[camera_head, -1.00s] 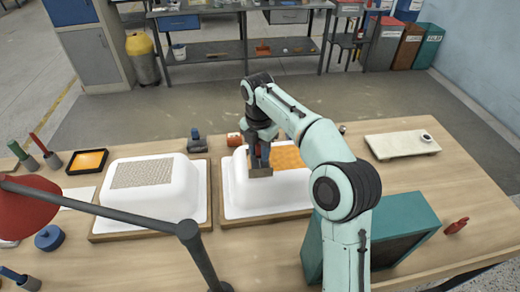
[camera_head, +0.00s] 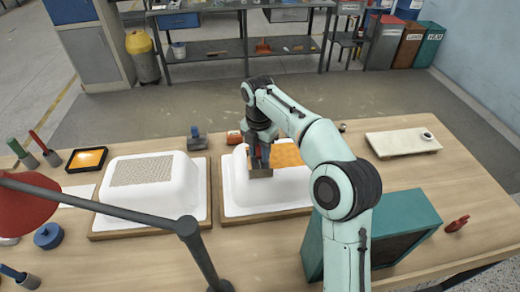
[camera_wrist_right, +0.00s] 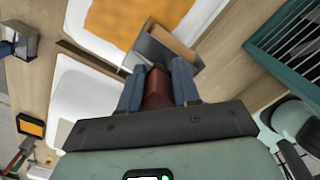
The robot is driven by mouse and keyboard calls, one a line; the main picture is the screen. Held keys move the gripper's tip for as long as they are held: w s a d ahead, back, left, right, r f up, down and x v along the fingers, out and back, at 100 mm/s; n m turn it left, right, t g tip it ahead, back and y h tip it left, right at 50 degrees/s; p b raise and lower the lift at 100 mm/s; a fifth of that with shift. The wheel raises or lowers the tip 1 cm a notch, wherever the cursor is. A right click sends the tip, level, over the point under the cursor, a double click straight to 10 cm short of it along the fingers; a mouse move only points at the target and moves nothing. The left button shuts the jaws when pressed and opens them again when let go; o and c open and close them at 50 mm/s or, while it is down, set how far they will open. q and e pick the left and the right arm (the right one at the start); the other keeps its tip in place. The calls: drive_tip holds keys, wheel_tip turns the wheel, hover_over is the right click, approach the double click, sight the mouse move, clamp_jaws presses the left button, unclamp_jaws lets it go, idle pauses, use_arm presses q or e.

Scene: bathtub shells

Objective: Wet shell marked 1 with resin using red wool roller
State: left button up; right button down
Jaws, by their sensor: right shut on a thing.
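My right gripper (camera_head: 258,150) is shut on the red-brown handle (camera_wrist_right: 157,88) of a tool with a wide grey head (camera_head: 260,173). The head is at the left side of the right white shell (camera_head: 290,190), by its orange patch (camera_head: 288,155). I cannot tell whether it touches. The left white shell (camera_head: 182,198) has a grey woven patch (camera_head: 146,172) on top. No shell number is legible. A black tray of orange liquid (camera_head: 87,160) lies at the left. A red-handled tool (camera_head: 38,141) stands in a grey pot. My left gripper is out of view.
A red lamp (camera_head: 22,208) with a grey arm (camera_head: 110,212) crosses the left front. A teal slatted box (camera_head: 385,240) stands right of the right shell. A pale slab (camera_head: 402,144) lies farther right. A blue-grey block (camera_head: 197,140) sits behind the shells.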

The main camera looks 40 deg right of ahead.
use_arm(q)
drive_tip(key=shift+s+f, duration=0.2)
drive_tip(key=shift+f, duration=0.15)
use_arm(e)
drive_tip(key=shift+f, duration=0.75)
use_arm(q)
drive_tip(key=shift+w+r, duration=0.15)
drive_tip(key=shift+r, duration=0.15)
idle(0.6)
use_arm(e)
drive_tip(key=shift+a, duration=0.1)
drive_tip(key=shift+w+a+r+p, duration=0.1)
drive_tip(key=shift+w+a+p, duration=0.4)
drive_tip(key=shift+a, duration=0.4)
drive_tip(key=shift+w+a+p, duration=0.3)
drive_tip(key=shift+w+a, duration=0.25)
drive_tip(key=shift+a, duration=0.25)
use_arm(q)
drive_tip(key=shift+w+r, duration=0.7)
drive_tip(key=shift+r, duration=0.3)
use_arm(e)
drive_tip(key=shift+s, duration=0.1)
